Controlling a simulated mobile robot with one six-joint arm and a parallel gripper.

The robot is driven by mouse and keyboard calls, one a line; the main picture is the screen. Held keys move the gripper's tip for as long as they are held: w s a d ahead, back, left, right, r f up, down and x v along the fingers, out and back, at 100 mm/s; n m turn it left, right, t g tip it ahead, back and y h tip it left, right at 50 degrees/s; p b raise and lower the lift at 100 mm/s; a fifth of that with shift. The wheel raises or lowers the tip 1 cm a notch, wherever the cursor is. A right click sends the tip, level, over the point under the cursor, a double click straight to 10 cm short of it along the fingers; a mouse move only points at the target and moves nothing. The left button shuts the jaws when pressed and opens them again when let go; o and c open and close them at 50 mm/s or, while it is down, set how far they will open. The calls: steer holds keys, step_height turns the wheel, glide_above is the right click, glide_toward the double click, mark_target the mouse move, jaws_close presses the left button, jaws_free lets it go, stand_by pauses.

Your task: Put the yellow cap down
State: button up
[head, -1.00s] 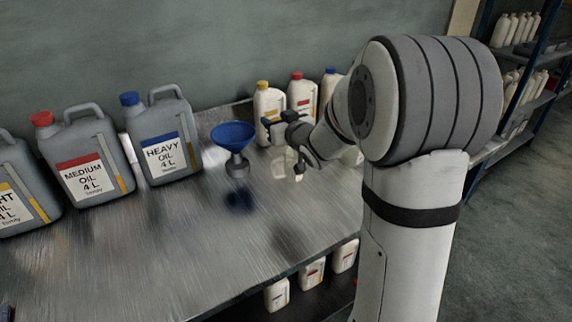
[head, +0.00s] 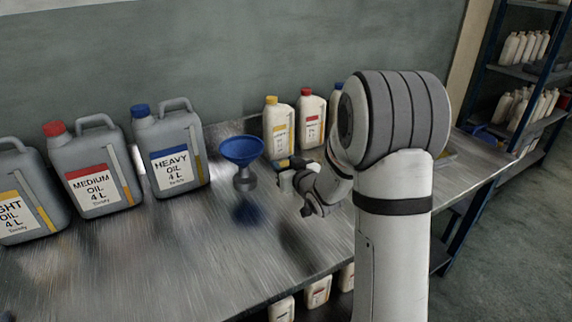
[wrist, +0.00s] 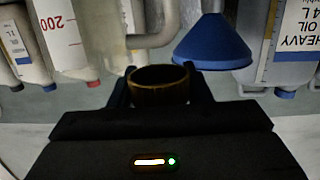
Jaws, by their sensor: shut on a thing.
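My gripper (head: 284,174) is low over the bench, just right of the blue funnel. In the wrist view, my gripper (wrist: 159,88) is shut on the yellow cap (wrist: 159,94), which shows as a dark yellowish ring with an open round end between the fingers. In the head view the cap (head: 282,163) is only a small yellowish patch at the fingertips. I cannot tell whether it touches the bench (head: 190,245).
A blue funnel (head: 241,150) stands close left of my gripper. Behind are small bottles with yellow (head: 271,99) and red (head: 306,91) caps. Large grey oil cans, including heavy oil (head: 170,150), stand left. A graduated container (wrist: 62,35) shows in the wrist view. The front bench is clear.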

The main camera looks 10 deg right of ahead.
steer(key=shift+f+b, duration=0.3)
steer(key=o, duration=1)
steer(key=shift+c, duration=0.2)
steer(key=shift+r+p, duration=0.45)
steer(key=shift+p, duration=0.1)
steer(key=s+d+r+m+g+h+p, duration=0.1)
steer(key=s+d+r+g+h+p, duration=0.15)
steer(key=s, duration=0.75)
steer(key=s+d+r+m+g+h+p, duration=0.1)
steer(key=s+d+r+m+g+h, duration=0.2)
steer(key=s, duration=0.6)
steer(key=s+a+r+g+p, duration=0.1)
steer(key=s+a+g, duration=0.1)
steer(key=s, duration=0.6)
steer(key=s+a+r+n+g+y+p, duration=0.1)
steer(key=s+a+r+g+p, duration=0.1)
steer(key=s+g, duration=0.3)
steer(key=s, duration=0.3)
steer(key=shift+s+a+r, duration=0.2)
steer(key=shift+s+a, duration=0.05)
steer(key=shift+s, duration=0.1)
